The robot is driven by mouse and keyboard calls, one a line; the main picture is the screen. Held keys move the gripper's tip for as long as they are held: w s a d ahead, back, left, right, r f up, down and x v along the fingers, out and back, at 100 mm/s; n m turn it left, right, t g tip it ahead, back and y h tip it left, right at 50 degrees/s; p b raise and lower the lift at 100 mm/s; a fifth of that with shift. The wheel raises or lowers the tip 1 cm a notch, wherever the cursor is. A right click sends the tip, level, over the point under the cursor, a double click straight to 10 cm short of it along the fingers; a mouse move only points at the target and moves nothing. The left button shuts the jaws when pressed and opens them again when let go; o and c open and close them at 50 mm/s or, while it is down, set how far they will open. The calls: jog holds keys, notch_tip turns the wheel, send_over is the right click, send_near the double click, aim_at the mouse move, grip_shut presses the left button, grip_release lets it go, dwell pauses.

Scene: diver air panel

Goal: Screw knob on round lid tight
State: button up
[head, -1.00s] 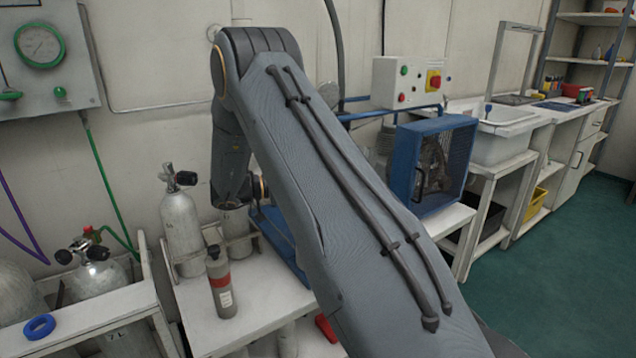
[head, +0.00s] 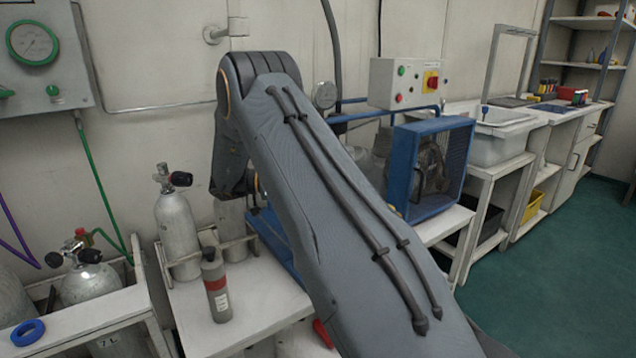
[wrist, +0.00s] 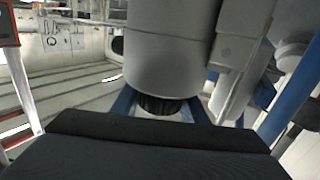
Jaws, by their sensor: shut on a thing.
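In the wrist view a large grey cylinder (wrist: 172,50) hangs above my gripper. A dark ribbed round knob (wrist: 160,104) shows under its lower end, partly hidden behind my gripper. My gripper (wrist: 160,128) fills the lower part of the wrist view as a dark block, shut on the knob. Its fingertips cannot be made out separately, and how far the knob is screwed in cannot be told. In the head view my own arm hides my gripper and the knob.
A blue-framed fan unit (head: 398,175) stands on a bench right of my arm. Blue frame bars (wrist: 285,110) are close beside the cylinder. A grey tank (head: 178,230) and a small bottle (head: 216,290) stand on the left bench. Green floor (head: 560,260) is clear at right.

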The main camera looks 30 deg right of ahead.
jog(key=o, duration=1.1)
jog(key=shift+s+d, duration=0.1)
jog(key=shift+d, duration=0.05)
jog(key=shift+r, duration=0.15)
notch_tip(320, 180, up, 10)
jog(key=shift+f+p, duration=0.1)
jog(key=shift+p, duration=0.2)
